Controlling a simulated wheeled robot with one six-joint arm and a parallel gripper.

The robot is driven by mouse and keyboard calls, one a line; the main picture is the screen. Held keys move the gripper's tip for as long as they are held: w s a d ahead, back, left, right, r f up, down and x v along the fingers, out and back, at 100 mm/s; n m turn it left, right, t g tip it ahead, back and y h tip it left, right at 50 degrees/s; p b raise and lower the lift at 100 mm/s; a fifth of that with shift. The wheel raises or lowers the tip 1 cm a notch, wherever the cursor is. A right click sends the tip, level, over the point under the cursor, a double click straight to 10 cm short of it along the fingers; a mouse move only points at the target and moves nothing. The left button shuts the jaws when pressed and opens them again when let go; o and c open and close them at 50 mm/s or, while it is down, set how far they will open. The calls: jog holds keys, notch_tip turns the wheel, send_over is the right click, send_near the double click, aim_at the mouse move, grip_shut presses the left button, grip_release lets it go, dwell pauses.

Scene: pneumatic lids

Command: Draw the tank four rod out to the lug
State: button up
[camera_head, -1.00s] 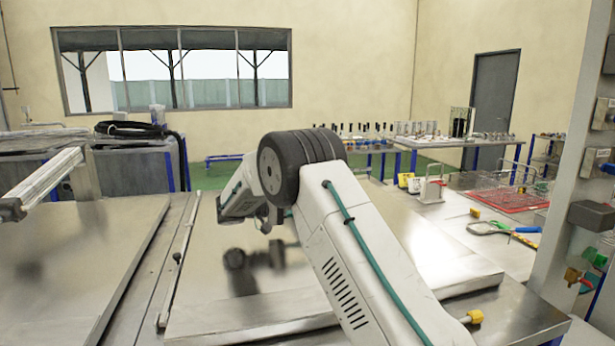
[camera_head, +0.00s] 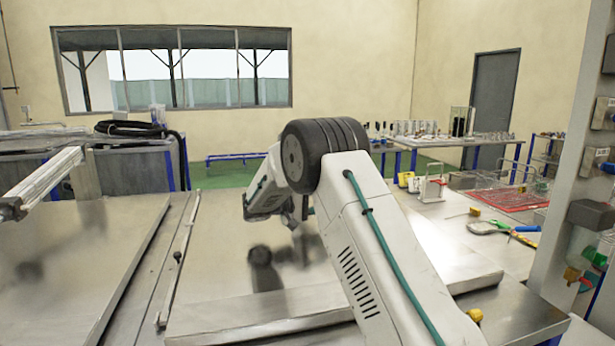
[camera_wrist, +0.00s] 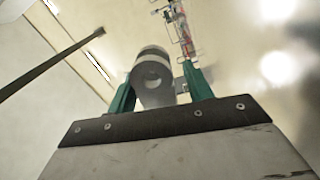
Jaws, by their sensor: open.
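My gripper (camera_wrist: 160,77) shows in the wrist view with its two green fingers spread apart. A grey cylindrical shape (camera_wrist: 153,72) appears between or beyond the fingers; I cannot tell whether it is a real part or a reflection. In the head view my arm hides most of the gripper, above the right-hand metal lid (camera_head: 225,315). A thin rod (camera_head: 188,225) with a dark knob lies along that lid's left side, left of my arm. A dark rod (camera_wrist: 50,66) crosses the left of the wrist view. I cannot tell which tank is four, nor pick out the lug.
Another metal lid (camera_head: 75,270) lies at the left, with a pale cylinder (camera_head: 40,182) above it. A side bench (camera_head: 480,255) at the right holds a red tray (camera_head: 505,199) and tools. A grey post (camera_head: 570,170) stands at the right edge.

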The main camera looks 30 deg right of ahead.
jog(key=c, duration=1.1)
